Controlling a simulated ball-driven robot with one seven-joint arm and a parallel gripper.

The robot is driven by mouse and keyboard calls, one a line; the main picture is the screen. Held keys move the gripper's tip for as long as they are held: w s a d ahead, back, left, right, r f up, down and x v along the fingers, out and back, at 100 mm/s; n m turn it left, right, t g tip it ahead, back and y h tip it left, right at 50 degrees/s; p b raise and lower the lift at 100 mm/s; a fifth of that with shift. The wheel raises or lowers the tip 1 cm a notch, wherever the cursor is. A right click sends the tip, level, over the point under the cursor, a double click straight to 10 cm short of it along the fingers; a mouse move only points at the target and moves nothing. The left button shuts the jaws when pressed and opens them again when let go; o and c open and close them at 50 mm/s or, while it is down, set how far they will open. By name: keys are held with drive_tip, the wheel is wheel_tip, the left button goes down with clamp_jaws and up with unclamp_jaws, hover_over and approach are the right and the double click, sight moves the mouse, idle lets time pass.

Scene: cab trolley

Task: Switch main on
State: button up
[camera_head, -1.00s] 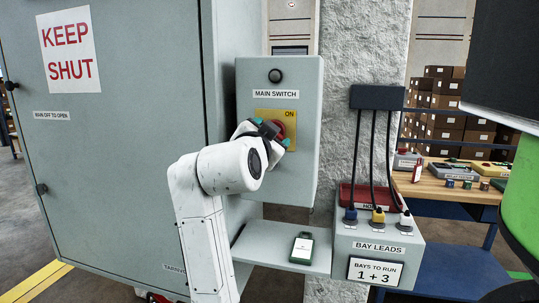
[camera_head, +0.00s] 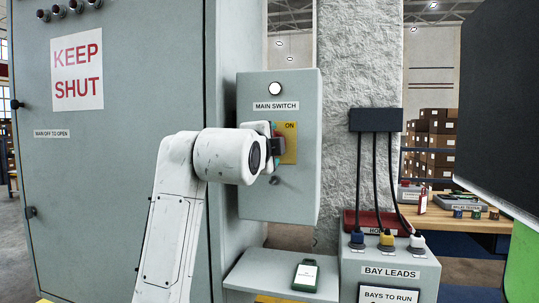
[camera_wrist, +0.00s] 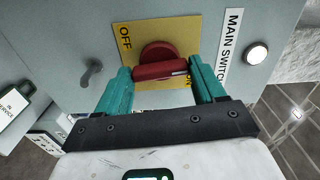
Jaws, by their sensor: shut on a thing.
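The main switch box (camera_head: 281,200) is a grey cabinet with a "MAIN SWITCH" label. Its yellow plate (camera_head: 290,155) reads ON at the top in the head view; OFF and ON both show in the wrist view. My gripper (camera_wrist: 162,78) has its teal fingers on either end of the red switch handle (camera_wrist: 160,68) and is shut on it. The handle lies crosswise between the fingers, one end near ON. The lamp (camera_head: 267,104) above the label shows white; it is also bright in the wrist view (camera_wrist: 257,53). My arm hides much of the handle in the head view.
A large grey cabinet (camera_head: 130,150) marked "KEEP SHUT" stands left. A small lever (camera_wrist: 91,72) sits below the plate. A shelf holds a green tag (camera_head: 305,275). Bay leads (camera_head: 387,235) with cables stand right, before a rough pillar (camera_head: 340,60).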

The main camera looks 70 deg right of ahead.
drive_tip(key=shift+f+m+b, duration=0.1)
drive_tip(key=shift+m+b, duration=0.2)
drive_tip(key=shift+m, duration=0.4)
drive_tip(key=o, duration=1)
drive_tip(key=shift+o, duration=0.2)
drive_tip(key=shift+a, duration=0.1)
drive_tip(key=a, duration=1)
drive_tip(key=shift+s+a, duration=0.35)
drive_tip(key=shift+s, duration=0.1)
